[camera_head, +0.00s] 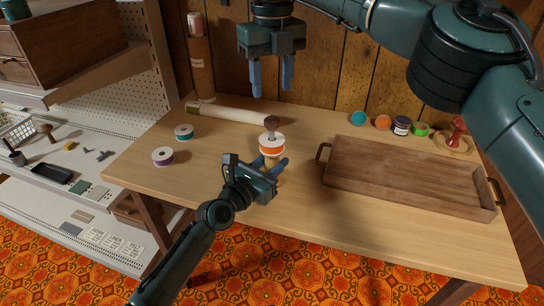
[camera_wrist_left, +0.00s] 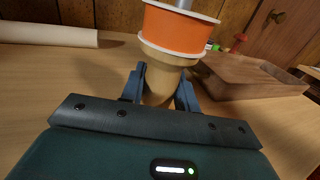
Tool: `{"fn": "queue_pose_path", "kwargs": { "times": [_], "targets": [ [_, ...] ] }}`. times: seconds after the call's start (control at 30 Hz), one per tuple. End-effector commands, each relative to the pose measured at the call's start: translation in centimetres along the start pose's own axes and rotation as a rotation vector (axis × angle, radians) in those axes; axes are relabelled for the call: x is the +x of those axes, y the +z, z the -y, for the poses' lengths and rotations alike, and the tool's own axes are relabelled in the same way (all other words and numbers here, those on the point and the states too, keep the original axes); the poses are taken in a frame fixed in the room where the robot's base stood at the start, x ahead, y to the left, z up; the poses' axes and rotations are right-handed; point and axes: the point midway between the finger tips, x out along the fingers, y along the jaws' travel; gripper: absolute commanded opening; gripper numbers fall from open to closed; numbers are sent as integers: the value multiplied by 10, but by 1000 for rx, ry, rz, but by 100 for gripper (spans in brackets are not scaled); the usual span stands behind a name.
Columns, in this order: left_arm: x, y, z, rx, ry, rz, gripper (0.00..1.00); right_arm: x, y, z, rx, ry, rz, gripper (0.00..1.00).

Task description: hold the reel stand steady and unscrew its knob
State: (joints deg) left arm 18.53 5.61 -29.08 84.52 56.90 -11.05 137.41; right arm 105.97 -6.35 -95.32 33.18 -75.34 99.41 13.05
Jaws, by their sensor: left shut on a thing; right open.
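The reel stand (camera_wrist_left: 158,82) is a pale wooden post, gripped between the fingers of my left gripper (camera_wrist_left: 160,90) in the left wrist view. An orange reel with white rims (camera_head: 272,148) sits on it. The dark brown knob (camera_head: 271,123) stands on top, above the reel, on a grey shaft. The knob is out of the left wrist view. My left gripper hides most of the stand's lower part in the head view. My right gripper (camera_head: 272,90) is open and empty, pointing down, above and beyond the knob, apart from it.
A wooden tray (camera_head: 400,178) with handles lies to the right. A pale roll (camera_head: 230,113) lies behind the stand. Teal (camera_head: 184,132) and purple (camera_head: 162,157) reels are at left. Several coloured reels and a red-knobbed wooden piece (camera_head: 457,135) stand at the back right. The front table is clear.

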Motion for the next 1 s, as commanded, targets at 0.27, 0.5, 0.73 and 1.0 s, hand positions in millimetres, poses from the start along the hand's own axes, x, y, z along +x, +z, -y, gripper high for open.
{"fn": "queue_pose_path", "kwargs": {
  "times": [0.27, 0.5, 0.73, 1.0],
  "targets": [
    [0, 0, 0, 0, 0, -1, 0, 0, 0, 0, 227, 0, 0, 47],
    [0, 0, 0, 0, 0, -1, 0, 0, 0, 0, 732, 1, -1, 47],
    [0, 0, 0, 0, 0, -1, 0, 0, 0, 0, 1237, 0, 0, 47],
    [0, 0, 0, 0, 0, -1, 0, 0, 0, 0, 1824, 1, -1, 47]
  ]
}}
